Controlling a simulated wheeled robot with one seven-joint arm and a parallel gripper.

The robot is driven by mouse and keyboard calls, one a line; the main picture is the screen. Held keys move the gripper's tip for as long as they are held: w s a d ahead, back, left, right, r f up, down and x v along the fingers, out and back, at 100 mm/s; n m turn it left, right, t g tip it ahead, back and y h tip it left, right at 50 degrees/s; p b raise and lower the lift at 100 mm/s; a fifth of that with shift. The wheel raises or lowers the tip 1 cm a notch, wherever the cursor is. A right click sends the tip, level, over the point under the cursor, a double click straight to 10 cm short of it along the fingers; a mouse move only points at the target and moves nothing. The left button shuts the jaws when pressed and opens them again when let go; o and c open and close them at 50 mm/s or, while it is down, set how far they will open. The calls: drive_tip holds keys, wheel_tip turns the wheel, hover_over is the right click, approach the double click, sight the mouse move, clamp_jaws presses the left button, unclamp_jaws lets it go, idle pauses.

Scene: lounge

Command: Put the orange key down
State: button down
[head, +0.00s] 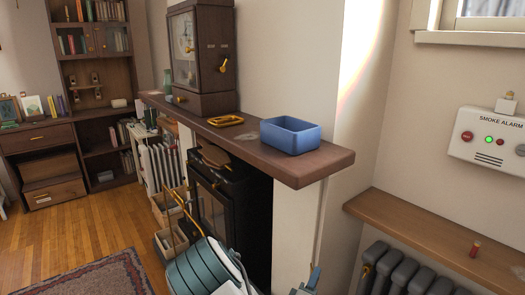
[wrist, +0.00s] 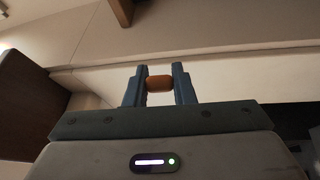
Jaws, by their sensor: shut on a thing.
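My gripper (wrist: 159,80) is shut on an orange piece, which I take to be the orange key (wrist: 160,83). Only a short, rounded orange part shows between the two blue fingers in the wrist view; the rest of its shape is hidden. In the head view a blue finger of my gripper (head: 314,278) shows at the bottom edge, below the end of the mantel shelf. The key cannot be made out there.
The dark wooden mantel shelf (head: 318,168) holds a blue open box (head: 290,135), a yellow-orange tray (head: 226,120) and a clock (head: 203,50). At right, a wooden ledge (head: 420,225) above a radiator (head: 400,270) bears a small red-orange cylinder (head: 475,248). Much of the ledge is bare.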

wheel_tip(320, 180, up, 7)
drive_tip(key=p, duration=0.9)
drive_tip(key=shift+d, duration=0.1)
wheel_tip(320, 180, up, 11)
drive_tip(key=w+n+t+y, duration=0.1)
drive_tip(key=w+n+y, duration=0.1)
drive_tip(key=y, duration=0.1)
drive_tip(key=shift+r+t+y, duration=0.15)
drive_tip(key=shift+t+y, duration=0.15)
drive_tip(key=shift+y, duration=0.1)
drive_tip(key=shift+w+d, duration=0.1)
